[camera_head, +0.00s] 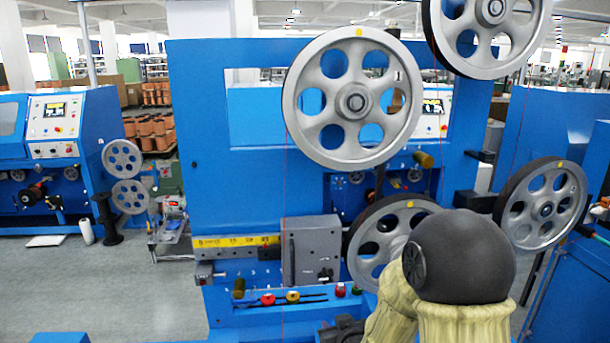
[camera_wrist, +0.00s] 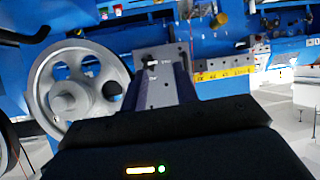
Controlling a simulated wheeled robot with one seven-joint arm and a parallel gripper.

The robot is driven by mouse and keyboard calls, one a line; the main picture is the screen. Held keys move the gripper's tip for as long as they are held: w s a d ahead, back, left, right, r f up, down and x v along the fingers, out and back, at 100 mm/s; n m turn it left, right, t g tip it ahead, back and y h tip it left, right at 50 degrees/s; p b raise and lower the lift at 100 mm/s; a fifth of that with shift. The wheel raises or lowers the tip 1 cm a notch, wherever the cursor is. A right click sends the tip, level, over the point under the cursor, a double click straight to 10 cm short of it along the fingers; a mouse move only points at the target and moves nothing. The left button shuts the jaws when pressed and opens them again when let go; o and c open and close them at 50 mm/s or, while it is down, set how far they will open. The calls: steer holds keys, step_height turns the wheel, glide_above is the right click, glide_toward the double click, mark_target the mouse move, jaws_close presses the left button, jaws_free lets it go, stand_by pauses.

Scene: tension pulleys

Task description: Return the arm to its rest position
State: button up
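My arm (camera_head: 455,265), with a dark rounded joint and cream covers, is bent at the lower right of the head view. My gripper is out of sight in the head view. In the wrist view its dark body (camera_wrist: 160,135) fills the bottom, with an orange and a green light. The fingers are hard to make out against the grey plate behind them, and I see nothing clearly held. Large grey spoked pulleys stand on the blue machine (camera_head: 235,190): an upper middle one (camera_head: 353,148), a lower one (camera_head: 365,250) partly behind my arm, and a right one (camera_head: 545,210).
Another pulley (camera_head: 490,10) is cut off at the top right. A grey box (camera_head: 315,245), a yellow scale strip (camera_head: 235,241) and small coloured knobs (camera_head: 292,296) sit on the machine front. A thin red line runs down from the upper middle pulley.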

steer(key=s+d+m+g+h, duration=0.1)
steer(key=s+d+g, duration=0.3)
steer(key=s, duration=0.5)
steer(key=s+d+m+g+h, duration=0.1)
steer(key=s+d+g, duration=0.3)
steer(key=s, duration=0.6)
steer(key=shift+r+m+g+h, duration=0.3)
steer(key=shift+r+m+g, duration=0.1)
steer(key=shift+m+g, duration=0.1)
